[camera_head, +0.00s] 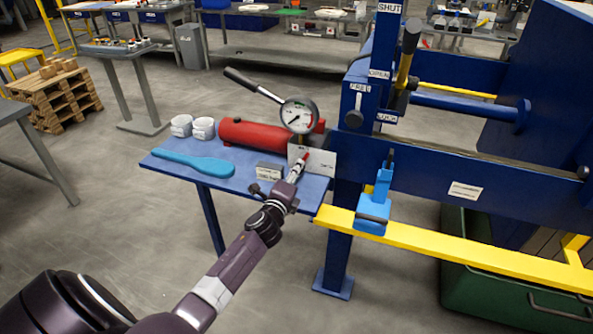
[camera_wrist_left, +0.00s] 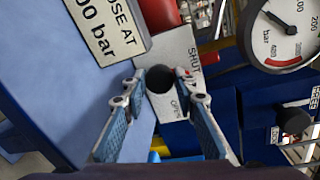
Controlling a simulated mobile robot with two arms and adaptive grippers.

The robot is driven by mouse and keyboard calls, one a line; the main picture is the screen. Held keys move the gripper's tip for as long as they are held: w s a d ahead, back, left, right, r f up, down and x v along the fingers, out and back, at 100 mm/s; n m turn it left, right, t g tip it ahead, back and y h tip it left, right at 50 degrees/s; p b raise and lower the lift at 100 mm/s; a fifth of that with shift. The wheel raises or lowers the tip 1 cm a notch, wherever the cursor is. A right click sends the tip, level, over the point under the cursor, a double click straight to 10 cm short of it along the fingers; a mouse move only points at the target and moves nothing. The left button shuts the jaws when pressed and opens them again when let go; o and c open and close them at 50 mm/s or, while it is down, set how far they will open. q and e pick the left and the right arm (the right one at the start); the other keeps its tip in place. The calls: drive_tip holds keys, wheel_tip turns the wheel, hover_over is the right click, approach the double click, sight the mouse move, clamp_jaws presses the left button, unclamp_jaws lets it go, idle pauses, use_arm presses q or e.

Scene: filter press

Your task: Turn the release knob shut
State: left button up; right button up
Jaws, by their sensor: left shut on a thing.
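The release knob (camera_wrist_left: 160,78) is a black ball in front of a white plate (camera_wrist_left: 180,52) lettered SHUT and OPEN. My left gripper (camera_wrist_left: 166,86) has one finger on each side of the knob and is shut on it. In the head view the left gripper (camera_head: 301,166) is at the white plate (camera_head: 322,159) on the end of the red cylinder (camera_head: 256,134); the knob is not clear there. The pressure gauge (camera_head: 299,115) stands just above, and also shows in the left wrist view (camera_wrist_left: 290,35). My right gripper is not in view.
The blue bench (camera_head: 166,165) holds a light-blue paddle-like tool (camera_head: 195,163), two white cups (camera_head: 192,128) and a small sign block (camera_head: 269,171). A pump lever (camera_head: 253,84) rises above the cylinder. The blue press frame (camera_head: 462,180) and yellow rail (camera_head: 450,250) lie to the right.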

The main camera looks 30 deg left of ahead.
use_arm(q)
drive_tip(key=n+p, duration=0.1)
drive_tip(key=n, duration=0.3)
drive_tip(key=shift+a+h, duration=0.1)
drive_tip(key=shift+h, duration=0.2)
drive_tip(key=shift+f+n, duration=0.1)
drive_tip(key=shift+n, duration=0.2)
drive_tip(key=o, duration=0.9)
drive_tip(key=shift+s, duration=0.1)
drive_tip(key=v, duration=1.2)
